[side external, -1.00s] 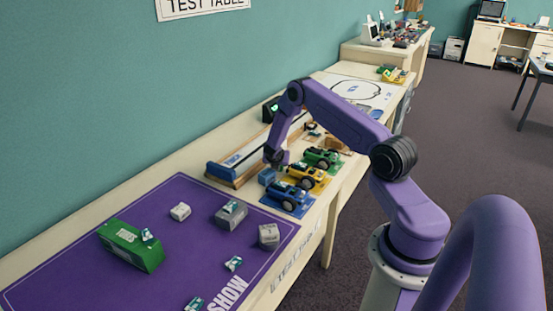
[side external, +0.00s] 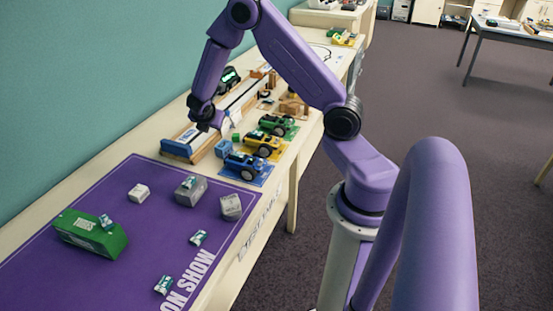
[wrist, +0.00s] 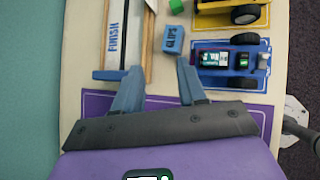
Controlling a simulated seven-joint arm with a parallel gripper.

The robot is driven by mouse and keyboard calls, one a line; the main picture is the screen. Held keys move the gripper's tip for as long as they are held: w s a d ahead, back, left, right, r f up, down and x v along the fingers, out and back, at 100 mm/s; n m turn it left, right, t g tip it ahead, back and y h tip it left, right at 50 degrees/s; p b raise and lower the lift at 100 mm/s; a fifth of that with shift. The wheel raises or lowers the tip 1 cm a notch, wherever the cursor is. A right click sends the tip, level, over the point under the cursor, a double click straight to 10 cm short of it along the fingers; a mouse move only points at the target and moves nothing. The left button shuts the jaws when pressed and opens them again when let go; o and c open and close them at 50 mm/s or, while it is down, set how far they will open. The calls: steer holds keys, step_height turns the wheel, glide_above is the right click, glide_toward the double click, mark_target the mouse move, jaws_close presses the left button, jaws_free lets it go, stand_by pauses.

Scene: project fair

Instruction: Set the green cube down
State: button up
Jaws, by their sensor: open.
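The small green cube (side external: 236,136) rests on the pale table beside the blue clips box (side external: 223,149), and the two look close together. In the wrist view the cube (wrist: 176,6) is at the top edge, partly cut off, just beyond the clips box (wrist: 172,39). My gripper (side external: 208,122) is above the table near the track's finish end, to the left of the cube. In the wrist view its fingers (wrist: 157,75) are spread, with nothing between them, and the cube lies beyond their tips.
A wooden track with a blue finish end (side external: 178,149) runs along the wall side. Blue (side external: 246,164), yellow (side external: 263,144) and green (side external: 278,124) toy cars stand on mats at the right. A purple mat (side external: 150,240) in front holds a green box (side external: 90,236) and several small items.

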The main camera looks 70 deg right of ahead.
steer(key=s+a+r+m+g+y, duration=0.1)
steer(key=s+a+r+m+y, duration=0.3)
steer(key=s+a, duration=0.6)
steer(key=s+a+r+m+y, duration=0.1)
steer(key=s+a+r+m, duration=0.1)
steer(key=s+a+r, duration=0.65)
steer(key=s+a+g+y, duration=0.1)
steer(key=s+a, duration=0.1)
steer(key=s, duration=0.6)
steer(key=s+a+g+y, duration=0.1)
steer(key=s+a+y, duration=0.1)
steer(key=s, duration=0.6)
steer(key=shift+a+f+m+g, duration=0.3)
steer(key=shift+a+m+g, duration=0.1)
steer(key=shift+a, duration=0.45)
steer(key=shift+w, duration=0.1)
